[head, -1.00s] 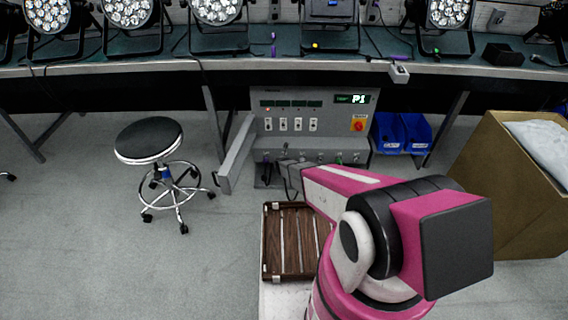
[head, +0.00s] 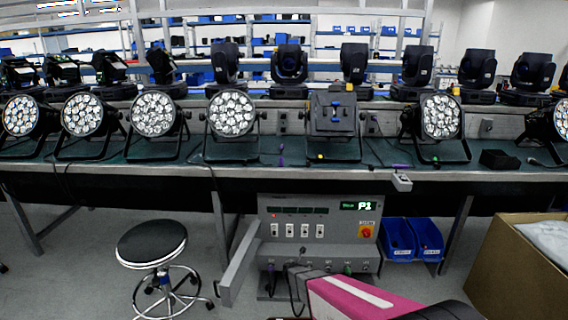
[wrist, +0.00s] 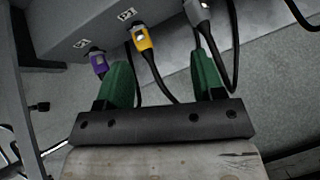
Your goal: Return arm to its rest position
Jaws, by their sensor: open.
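My gripper (wrist: 163,82) shows in the wrist view with its two green fingers apart and nothing held between them. Beyond the fingers are a purple plug (wrist: 98,62), a yellow plug (wrist: 143,38) and a grey plug (wrist: 197,12) with black cables, on the underside of a grey panel. The yellow plug's cable runs down across the gap between the fingers in the picture; I cannot tell whether it touches. In the head view my pink and white arm (head: 350,298) reaches in at the bottom, in front of the grey control box (head: 320,235). The gripper's fingers are not clear there.
A bench (head: 200,178) carries several par cans (head: 231,112). A round stool (head: 152,243) stands left of the box. Blue bins (head: 412,238) and a cardboard box (head: 515,270) stand to the right. The box's open door (head: 238,265) sticks out at its left.

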